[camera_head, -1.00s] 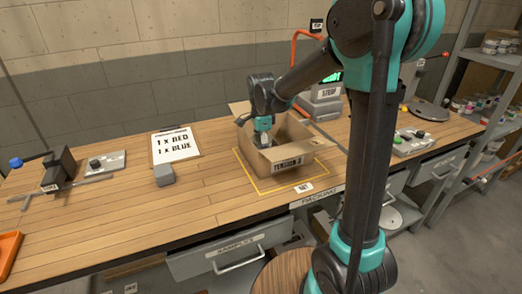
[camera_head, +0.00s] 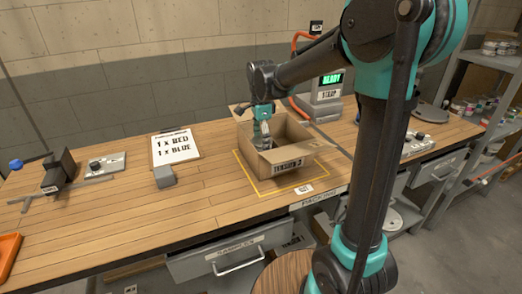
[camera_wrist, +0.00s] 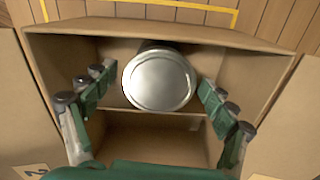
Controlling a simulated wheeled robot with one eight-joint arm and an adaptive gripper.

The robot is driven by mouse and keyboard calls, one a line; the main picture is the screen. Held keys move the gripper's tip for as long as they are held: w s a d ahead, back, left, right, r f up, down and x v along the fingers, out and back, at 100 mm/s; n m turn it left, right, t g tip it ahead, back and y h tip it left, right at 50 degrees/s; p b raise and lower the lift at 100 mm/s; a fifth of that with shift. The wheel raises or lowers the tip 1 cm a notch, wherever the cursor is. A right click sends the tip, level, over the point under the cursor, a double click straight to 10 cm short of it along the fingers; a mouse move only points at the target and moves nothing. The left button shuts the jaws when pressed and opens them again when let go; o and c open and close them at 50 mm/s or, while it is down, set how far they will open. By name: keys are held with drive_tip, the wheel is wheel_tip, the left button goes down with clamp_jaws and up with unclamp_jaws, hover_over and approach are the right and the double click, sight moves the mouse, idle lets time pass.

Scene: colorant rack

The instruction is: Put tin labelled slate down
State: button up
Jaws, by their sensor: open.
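A tin (camera_wrist: 159,79) with a plain silver lid stands inside the open cardboard box (camera_head: 290,159), seen from above in the wrist view. Its label is out of sight, so I cannot tell whether it reads slate. My gripper (camera_wrist: 155,98) is open, with one finger on each side of the tin and gaps between fingers and tin. In the head view my gripper (camera_head: 261,137) reaches down into the box, and the tin is not clear there.
The box stands inside a yellow outline (camera_head: 262,190) on the wooden bench (camera_head: 215,195). Its flaps are spread open around my gripper. An order board (camera_head: 175,147) reading 1 x RED, 1 x BLUE, a grey block (camera_head: 165,176) and a scale showing READY (camera_head: 325,98) are nearby.

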wheel_tip(320, 180, up, 8)
drive_tip(key=shift+f, duration=0.25)
